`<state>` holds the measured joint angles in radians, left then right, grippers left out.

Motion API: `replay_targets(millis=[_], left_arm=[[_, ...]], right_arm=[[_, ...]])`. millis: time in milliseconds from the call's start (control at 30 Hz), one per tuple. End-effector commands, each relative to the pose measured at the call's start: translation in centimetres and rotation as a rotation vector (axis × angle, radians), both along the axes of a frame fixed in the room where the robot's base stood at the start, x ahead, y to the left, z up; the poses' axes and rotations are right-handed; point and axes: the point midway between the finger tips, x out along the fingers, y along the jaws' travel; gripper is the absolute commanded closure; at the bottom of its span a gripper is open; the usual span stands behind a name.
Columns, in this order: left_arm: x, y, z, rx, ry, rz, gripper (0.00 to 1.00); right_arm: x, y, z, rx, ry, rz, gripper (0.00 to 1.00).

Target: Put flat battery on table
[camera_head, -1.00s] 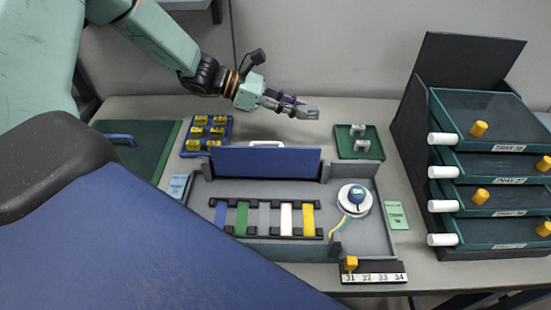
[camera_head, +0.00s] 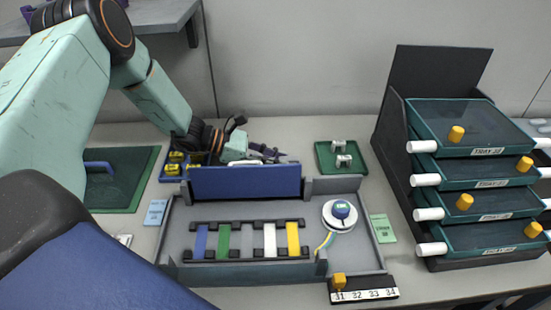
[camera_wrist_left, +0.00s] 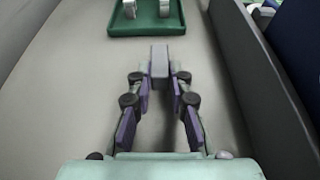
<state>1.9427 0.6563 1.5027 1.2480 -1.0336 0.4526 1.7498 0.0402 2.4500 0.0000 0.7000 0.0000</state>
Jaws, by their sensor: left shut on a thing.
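My left gripper (camera_head: 276,154) is low over the table behind the upright blue panel, left of the small green tray (camera_head: 321,168). In the left wrist view its purple fingers (camera_wrist_left: 159,84) are shut on a grey block (camera_wrist_left: 159,62), which I take to be the flat battery. The block is at the fingertips, over or on the bare grey table (camera_wrist_left: 205,95); I cannot tell whether it touches. In the head view the block is hard to make out. Two more grey-white pieces (camera_head: 340,160) stand in the green tray. My right gripper is not in view.
The blue panel (camera_head: 245,182) and its grey fixture (camera_head: 190,215) stand in front of the gripper. A blue tray with yellow pieces (camera_head: 172,169) is left of it. A black rack of trays (camera_head: 400,160) stands at the right. Bare table lies around the green tray.

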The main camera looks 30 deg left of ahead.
Motion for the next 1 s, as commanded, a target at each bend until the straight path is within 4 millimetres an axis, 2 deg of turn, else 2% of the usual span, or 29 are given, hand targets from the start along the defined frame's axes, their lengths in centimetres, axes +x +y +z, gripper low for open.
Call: replay_targets(millis=[200,233,467,867,1000], left_arm=[[0.0,0.0,-0.3,0.000,0.000,0.001,1.00],[0.0,0.0,-0.2,0.000,0.000,0.001,0.79],[0.0,0.0,-0.2,0.001,0.001,0.000,0.59],[0.0,0.0,0.2,0.001,0.001,0.000,0.58],[-0.9,1.7,1.1,-0.001,-0.003,0.005,0.58]], right_arm=[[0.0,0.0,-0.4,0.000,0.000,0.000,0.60],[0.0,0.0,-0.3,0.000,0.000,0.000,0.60],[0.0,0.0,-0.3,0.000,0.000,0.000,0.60],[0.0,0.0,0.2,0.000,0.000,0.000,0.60],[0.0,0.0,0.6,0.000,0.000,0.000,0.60]])
